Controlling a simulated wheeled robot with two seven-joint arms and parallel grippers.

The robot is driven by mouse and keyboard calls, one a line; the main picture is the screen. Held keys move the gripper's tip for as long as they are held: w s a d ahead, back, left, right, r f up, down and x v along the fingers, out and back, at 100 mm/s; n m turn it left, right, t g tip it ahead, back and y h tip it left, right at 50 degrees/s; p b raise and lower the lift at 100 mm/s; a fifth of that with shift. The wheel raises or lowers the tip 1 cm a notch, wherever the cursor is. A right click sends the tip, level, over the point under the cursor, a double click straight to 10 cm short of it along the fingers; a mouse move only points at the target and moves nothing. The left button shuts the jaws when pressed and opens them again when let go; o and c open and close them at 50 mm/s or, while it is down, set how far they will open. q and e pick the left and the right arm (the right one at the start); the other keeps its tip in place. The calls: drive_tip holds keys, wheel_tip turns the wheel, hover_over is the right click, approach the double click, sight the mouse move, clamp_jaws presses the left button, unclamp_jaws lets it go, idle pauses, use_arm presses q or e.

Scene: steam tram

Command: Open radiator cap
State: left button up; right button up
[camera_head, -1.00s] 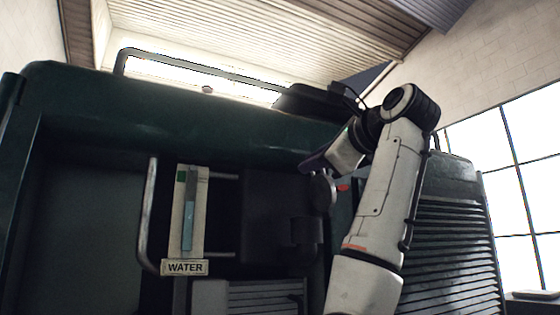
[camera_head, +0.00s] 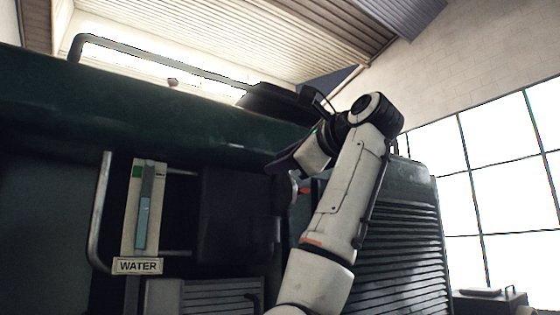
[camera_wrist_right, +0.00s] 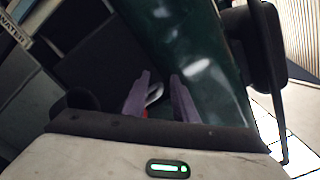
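My right gripper (camera_head: 281,163) reaches up from below to the front of the dark green tram body (camera_head: 150,95). In the right wrist view its two purple fingers (camera_wrist_right: 158,90) stand apart with a gap between them. A pale curved handle-like part (camera_wrist_right: 153,95) and a bit of red (camera_wrist_right: 145,113) show behind that gap; I cannot tell whether the fingers touch them. A dark rounded part (camera_head: 284,190) sits just below the gripper. I cannot say for sure which part is the radiator cap. A small reddish round thing (camera_head: 172,82) shows behind the top rail. My left gripper is out of view.
A rail (camera_head: 160,62) and a dark hood (camera_head: 275,101) top the tram. A louvred panel (camera_head: 395,250) is right of my arm.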

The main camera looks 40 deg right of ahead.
drive_tip(key=shift+a, duration=0.15)
drive_tip(key=s+a+b, duration=0.1)
drive_tip(key=s+b, duration=0.2)
drive_tip(key=s, duration=0.7)
drive_tip(key=shift+a, duration=0.3)
drive_tip(key=shift+s, duration=0.1)
